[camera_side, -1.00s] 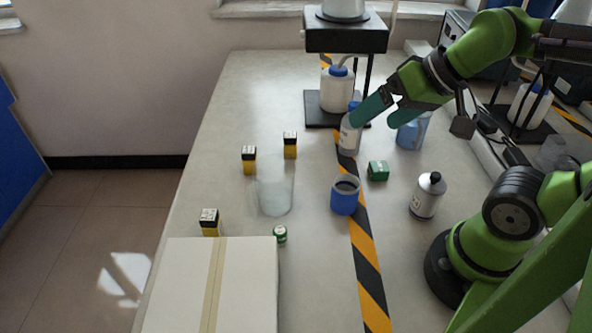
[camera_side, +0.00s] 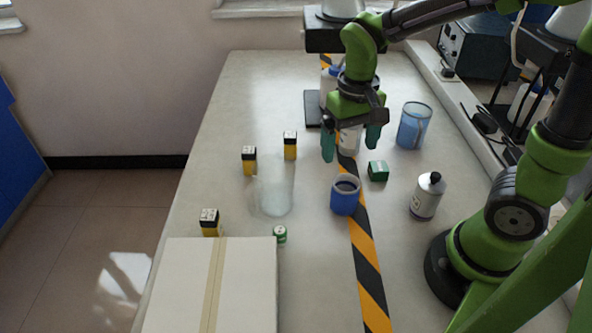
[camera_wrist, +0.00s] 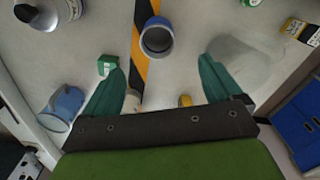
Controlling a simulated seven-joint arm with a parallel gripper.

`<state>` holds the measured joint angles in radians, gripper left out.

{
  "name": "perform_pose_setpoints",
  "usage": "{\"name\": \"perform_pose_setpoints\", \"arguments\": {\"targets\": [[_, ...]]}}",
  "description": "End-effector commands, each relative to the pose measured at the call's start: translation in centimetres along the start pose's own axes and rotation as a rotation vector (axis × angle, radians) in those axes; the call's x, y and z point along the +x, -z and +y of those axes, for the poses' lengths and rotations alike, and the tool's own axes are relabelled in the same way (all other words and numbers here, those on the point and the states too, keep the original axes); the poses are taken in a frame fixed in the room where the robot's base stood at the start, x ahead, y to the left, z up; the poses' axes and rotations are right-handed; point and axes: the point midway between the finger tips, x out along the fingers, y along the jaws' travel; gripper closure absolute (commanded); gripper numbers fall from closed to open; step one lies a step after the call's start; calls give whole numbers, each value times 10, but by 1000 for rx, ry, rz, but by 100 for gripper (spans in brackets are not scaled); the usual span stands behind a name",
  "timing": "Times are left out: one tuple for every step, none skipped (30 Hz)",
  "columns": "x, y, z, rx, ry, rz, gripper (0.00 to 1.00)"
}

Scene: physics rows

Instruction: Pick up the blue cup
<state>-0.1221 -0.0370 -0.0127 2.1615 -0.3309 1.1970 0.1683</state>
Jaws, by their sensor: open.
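The blue cup (camera_side: 344,198) stands upright on the table, on the striped tape, near the middle of the side view. In the wrist view the blue cup (camera_wrist: 157,38) shows beyond the fingertips, between them and slightly left of their middle, with its dark inside visible. My gripper (camera_side: 350,150) is open, with its green fingers pointing down. It is behind the cup in the side view, above the table and apart from the cup. In the wrist view my gripper (camera_wrist: 158,62) has its two fingers wide apart with nothing held between them.
A small green box (camera_side: 378,171) and a grey bottle (camera_side: 427,196) stand right of the cup. A clear glass (camera_side: 272,192) stands left. A blue translucent beaker (camera_side: 413,126) is behind right. A white bottle (camera_side: 348,140) stands partly hidden behind the gripper. A large box (camera_side: 205,290) is front left.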

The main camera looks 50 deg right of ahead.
Motion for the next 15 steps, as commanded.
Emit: {"name": "perform_pose_setpoints", "arguments": {"targets": [[12,-2,1,-1,-3,-7,8],[19,-2,1,-1,-4,-7,8],[28,-1,1,-1,-3,-7,8],[35,-2,1,-2,-3,-7,8],[42,-2,1,-2,-3,-7,8],[50,-2,1,-1,-2,-7,8],[57,-2,1,-2,-3,-7,8],[63,-2,1,-2,-3,-7,8],[71,-2,1,-1,-2,-6,8],[76,-2,1,0,-2,-6,8],[81,-1,1,-2,-2,-5,8],[86,-1,0,-3,-1,-4,8],[90,-1,0,-2,0,-3,8],[92,-1,0,-2,0,-2,8],[95,-1,0,-1,1,-2,8]]}}
